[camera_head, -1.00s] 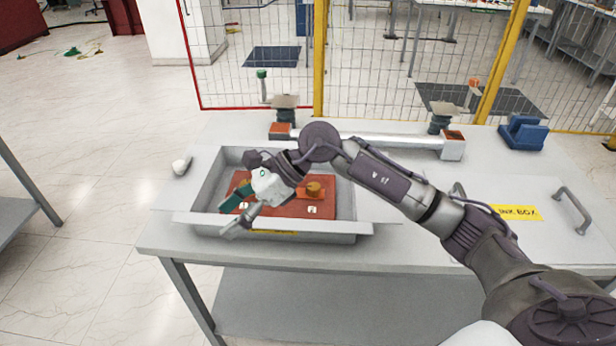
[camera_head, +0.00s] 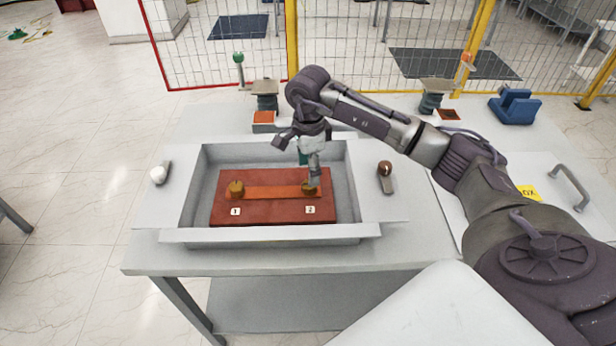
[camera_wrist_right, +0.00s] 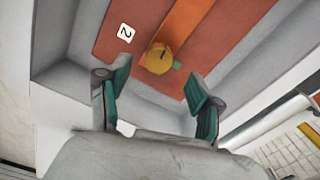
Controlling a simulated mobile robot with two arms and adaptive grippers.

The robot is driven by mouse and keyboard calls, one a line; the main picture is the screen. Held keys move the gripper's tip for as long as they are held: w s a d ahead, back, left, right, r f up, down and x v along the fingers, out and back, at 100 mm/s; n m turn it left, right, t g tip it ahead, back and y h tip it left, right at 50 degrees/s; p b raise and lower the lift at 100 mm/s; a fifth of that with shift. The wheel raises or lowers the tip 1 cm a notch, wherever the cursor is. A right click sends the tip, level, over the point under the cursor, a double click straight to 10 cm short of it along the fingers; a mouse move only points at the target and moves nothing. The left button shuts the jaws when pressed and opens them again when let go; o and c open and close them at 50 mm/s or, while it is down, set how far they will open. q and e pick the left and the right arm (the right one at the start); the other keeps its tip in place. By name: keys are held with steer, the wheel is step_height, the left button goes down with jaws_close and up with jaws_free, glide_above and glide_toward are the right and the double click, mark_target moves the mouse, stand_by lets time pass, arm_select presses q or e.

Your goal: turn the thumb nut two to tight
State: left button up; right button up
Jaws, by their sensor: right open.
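Thumb nut two (camera_head: 309,187) is a brass-coloured round knob at the right end of an orange strip, above the label 2 (camera_head: 310,209). It also shows in the right wrist view (camera_wrist_right: 157,59). Thumb nut one (camera_head: 236,188) sits at the left end of the strip, above the label 1. My right gripper (camera_head: 312,178) is over thumb nut two and partly hides it. In the wrist view the green-padded fingers of my right gripper (camera_wrist_right: 160,82) are spread apart, with the nut ahead between them and apart from both. My left gripper is not in view.
The red-brown board (camera_head: 270,217) lies in a grey walled tray (camera_head: 270,236) on the table. A knob with a brown top (camera_head: 385,170) stands right of the tray, a white-topped one (camera_head: 158,174) left. A blue block (camera_head: 515,106) is at the back right.

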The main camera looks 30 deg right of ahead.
step_height(320, 180, down, 4)
steer(key=shift+s+r+p, duration=0.1)
steer(key=shift+r+p, duration=0.05)
steer(key=shift+p, duration=0.15)
steer(key=shift+f, duration=0.4)
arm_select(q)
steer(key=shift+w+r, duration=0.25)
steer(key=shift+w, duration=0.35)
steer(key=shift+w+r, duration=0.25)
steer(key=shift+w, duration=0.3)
arm_select(e)
steer(key=c, duration=1.1)
